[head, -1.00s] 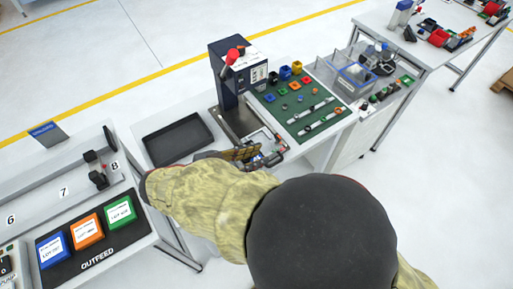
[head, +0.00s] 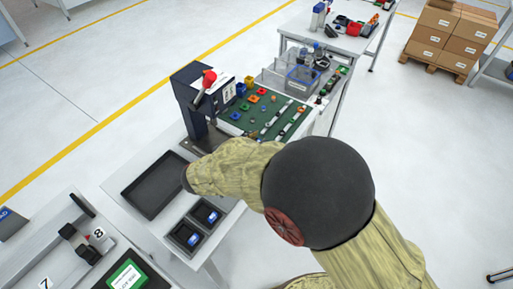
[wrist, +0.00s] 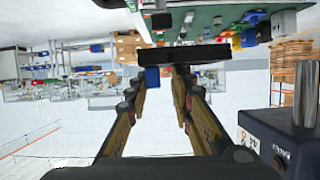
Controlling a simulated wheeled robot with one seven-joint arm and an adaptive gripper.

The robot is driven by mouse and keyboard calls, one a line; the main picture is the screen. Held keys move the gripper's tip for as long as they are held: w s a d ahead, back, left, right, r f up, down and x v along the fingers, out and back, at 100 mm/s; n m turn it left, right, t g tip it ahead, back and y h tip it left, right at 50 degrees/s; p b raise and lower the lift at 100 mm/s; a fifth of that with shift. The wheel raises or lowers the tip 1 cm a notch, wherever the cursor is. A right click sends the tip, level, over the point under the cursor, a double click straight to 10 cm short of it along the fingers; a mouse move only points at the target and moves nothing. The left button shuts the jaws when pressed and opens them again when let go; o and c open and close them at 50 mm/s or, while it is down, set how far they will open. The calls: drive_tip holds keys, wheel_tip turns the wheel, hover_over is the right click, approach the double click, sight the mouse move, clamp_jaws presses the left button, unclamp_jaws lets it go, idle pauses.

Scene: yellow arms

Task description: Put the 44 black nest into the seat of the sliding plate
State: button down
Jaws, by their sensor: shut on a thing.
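My gripper (wrist: 166,85) shows in the wrist view, its two brown fingers shut on a black flat piece, seen edge-on, which I take for the black nest (wrist: 195,54). A small blue patch (wrist: 152,77) shows at the left fingertip; I cannot tell whether it belongs to the nest. In the head view my arm hides the gripper and nest. The sliding plate and its seat are also hidden there; only a bit of the metal press base (head: 196,142) shows behind my arm.
The dark blue press (head: 192,95) with a red-topped lever stands behind my arm. A green mat (head: 257,112) with small coloured parts lies to its right. An empty black tray (head: 152,186) lies to the left. Two dark square holders with blue labels (head: 187,235) sit in front.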

drive_tip(key=shift+w+a+f+y, duration=0.1)
drive_tip(key=shift+w+a+y, duration=0.05)
drive_tip(key=shift+a, duration=0.2)
drive_tip(key=shift+w+a+f+y, duration=0.1)
drive_tip(key=shift+a+y, duration=0.05)
drive_tip(key=shift+a, duration=0.2)
drive_tip(key=shift+f+b, duration=2.55)
drive_tip(key=shift+b, duration=0.5)
drive_tip(key=shift+f, duration=0.95)
drive_tip(key=shift+f, duration=0.35)
drive_tip(key=c, duration=1.5)
unclamp_jaws()
drive_tip(key=shift+f, duration=0.1)
drive_tip(key=v, duration=1.2)
